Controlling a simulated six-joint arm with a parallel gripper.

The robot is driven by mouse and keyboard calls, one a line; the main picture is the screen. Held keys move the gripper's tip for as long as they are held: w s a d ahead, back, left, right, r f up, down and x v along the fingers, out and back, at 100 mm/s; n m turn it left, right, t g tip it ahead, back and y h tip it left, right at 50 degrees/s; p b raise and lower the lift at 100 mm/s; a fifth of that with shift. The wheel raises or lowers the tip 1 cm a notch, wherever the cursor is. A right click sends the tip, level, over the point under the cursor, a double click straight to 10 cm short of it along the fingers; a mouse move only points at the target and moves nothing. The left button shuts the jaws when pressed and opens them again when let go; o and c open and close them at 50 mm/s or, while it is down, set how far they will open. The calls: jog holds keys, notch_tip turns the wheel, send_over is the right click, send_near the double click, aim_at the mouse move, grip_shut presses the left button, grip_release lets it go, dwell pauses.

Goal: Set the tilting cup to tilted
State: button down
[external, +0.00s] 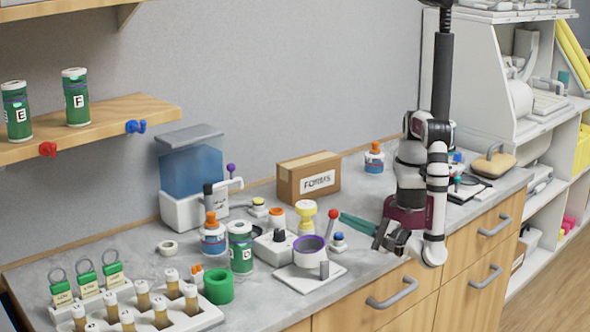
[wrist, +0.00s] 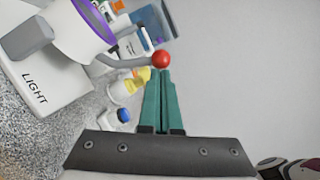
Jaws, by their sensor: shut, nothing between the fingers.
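The tilting cup (external: 309,258) is white with a purple rim and stands on a flat white base (external: 291,281) near the counter's front. In the external view its opening faces up, and it looks upright. In the wrist view the cup (wrist: 70,30) is at upper left, beside its base marked LIGHT (wrist: 38,92). A grey bent rod ends in a red ball (external: 333,214) at the cup's right; the ball also shows in the wrist view (wrist: 160,60). My gripper (external: 343,215) has green fingers, shut and empty. Its fingertips (wrist: 161,72) are close to the ball; contact is unclear.
A green jar (external: 240,247) and a vial rack (external: 185,317) are to the left. A cardboard box (external: 308,178) stands behind.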

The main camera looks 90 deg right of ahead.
jog(key=w+a+r+n, duration=0.2)
jog(key=w+a+r, duration=0.2)
jog(key=w+a, duration=0.1)
jog(key=shift+w+a+r+n+y, duration=0.2)
jog(key=shift+w+a+n+y, duration=0.15)
jog(key=shift+w+n+y, duration=0.05)
jog(key=shift+w+a+r, duration=0.1)
dwell(0.7)
jog(key=v, duration=0.7)
jog(key=shift+s, duration=0.4)
